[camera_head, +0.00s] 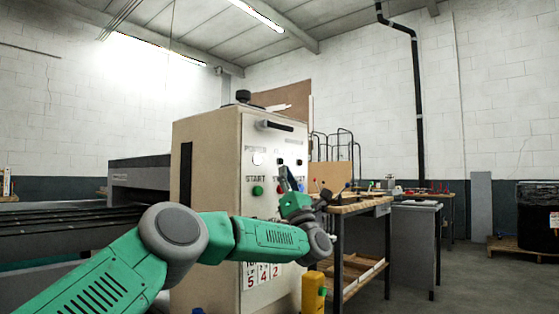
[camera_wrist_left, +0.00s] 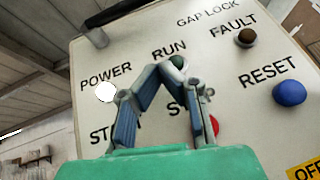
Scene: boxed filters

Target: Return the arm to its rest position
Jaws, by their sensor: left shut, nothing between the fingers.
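My left arm (camera_head: 140,262) is green and grey and reaches from the lower left to the front of a beige control cabinet (camera_head: 207,165). My left gripper (camera_head: 290,180) is raised in front of the cabinet's panel, shut and empty. In the left wrist view its blue-grey fingers (camera_wrist_left: 163,72) meet just below the RUN label and partly cover the START and STOP labels. I cannot tell whether the fingertips touch the panel. A green START button (camera_head: 257,190) shows left of the gripper in the head view. My right gripper is not in view.
The panel also bears a white POWER light (camera_wrist_left: 106,92), a brown FAULT light (camera_wrist_left: 246,38) and a blue RESET button (camera_wrist_left: 290,93). A workbench (camera_head: 362,206) stands right of the cabinet, and a yellow post (camera_head: 314,293) stands in front. Open floor lies at the right.

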